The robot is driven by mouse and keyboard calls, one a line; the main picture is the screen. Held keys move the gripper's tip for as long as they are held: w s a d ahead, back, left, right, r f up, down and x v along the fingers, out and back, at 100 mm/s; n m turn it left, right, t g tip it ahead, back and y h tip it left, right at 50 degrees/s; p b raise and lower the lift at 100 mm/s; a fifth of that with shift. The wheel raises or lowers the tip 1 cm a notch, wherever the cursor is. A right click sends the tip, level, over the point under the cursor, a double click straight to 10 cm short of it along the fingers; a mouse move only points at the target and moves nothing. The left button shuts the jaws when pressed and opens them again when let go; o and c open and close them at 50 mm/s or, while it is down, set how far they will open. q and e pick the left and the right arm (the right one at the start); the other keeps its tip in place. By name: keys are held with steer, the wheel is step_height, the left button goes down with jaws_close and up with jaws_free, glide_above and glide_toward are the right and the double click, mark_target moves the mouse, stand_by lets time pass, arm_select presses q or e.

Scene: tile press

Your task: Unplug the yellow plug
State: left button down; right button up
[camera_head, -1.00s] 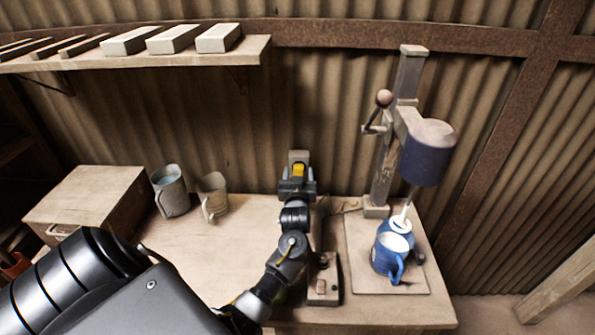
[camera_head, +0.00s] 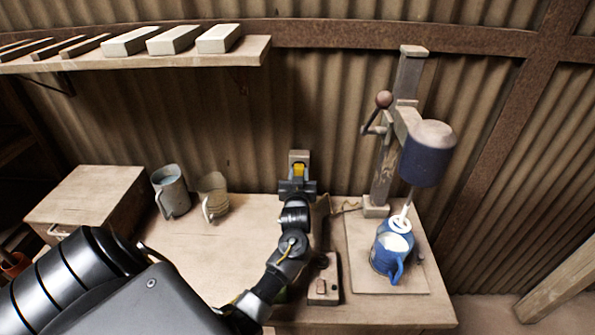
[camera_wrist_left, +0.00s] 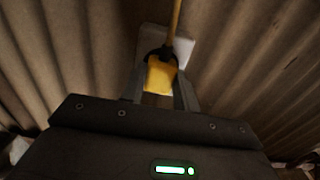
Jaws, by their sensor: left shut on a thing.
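The yellow plug (camera_head: 299,169) is at the back wall, in front of a pale socket block (camera_head: 299,155). In the left wrist view the plug (camera_wrist_left: 160,76) sits between my fingers, with a dark collar and a yellow cord (camera_wrist_left: 175,22) running upward. The pale socket plate (camera_wrist_left: 183,48) is behind it. My left gripper (camera_head: 298,178) is shut on the plug, one finger on each side. My fingers partly hide the plug, and I cannot tell whether there is a gap between plug and socket. My right gripper is not in view.
A press (camera_head: 390,150) with a dark blue head stands right of my left arm, with a blue mug (camera_head: 386,267) under it. Two mugs (camera_head: 171,192) and a wooden box (camera_head: 90,205) are left. A switch block (camera_head: 324,285) lies close beside my arm. A shelf (camera_head: 140,58) hangs above left.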

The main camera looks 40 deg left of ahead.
mark_target(299, 173)
arm_select(q)
steer(key=shift+s, duration=0.1)
steer(key=shift+s+d, duration=0.15)
steer(key=shift+d, duration=0.05)
steer(key=shift+p+v, duration=0.95)
steer(key=shift+v, duration=0.25)
steer(key=shift+p+v, duration=0.75)
steer(key=shift+v, duration=0.75)
